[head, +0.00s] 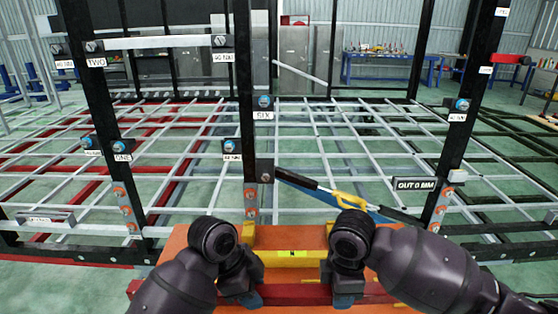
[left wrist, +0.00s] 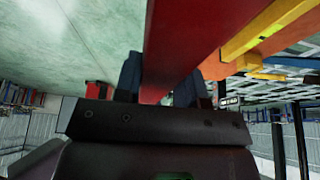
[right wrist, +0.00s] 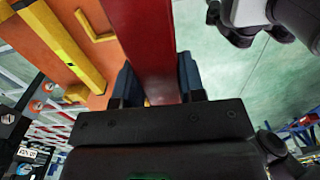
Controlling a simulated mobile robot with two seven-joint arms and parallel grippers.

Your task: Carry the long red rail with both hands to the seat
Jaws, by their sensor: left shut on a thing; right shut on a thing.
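The long red rail (head: 292,294) lies level across the front of the head view. My left gripper (head: 250,298) is shut on its left part, and my right gripper (head: 343,300) is shut on its right part. In the left wrist view the rail (left wrist: 185,45) runs between two blue fingers. The right wrist view likewise shows the rail (right wrist: 148,45) between blue fingers. The rail is on the near side of an orange bench (head: 190,237). A sign reading "OUT 0 MM" (head: 415,184) is on the right of the frame. I cannot tell which part is the seat.
A yellow bar (head: 290,259) with a green level mark lies on the bench just beyond the rail. Black uprights (head: 246,110) with labelled bolts stand behind it. A grey lattice chassis (head: 330,135) fills the middle. A blue workbench (head: 385,58) stands far back.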

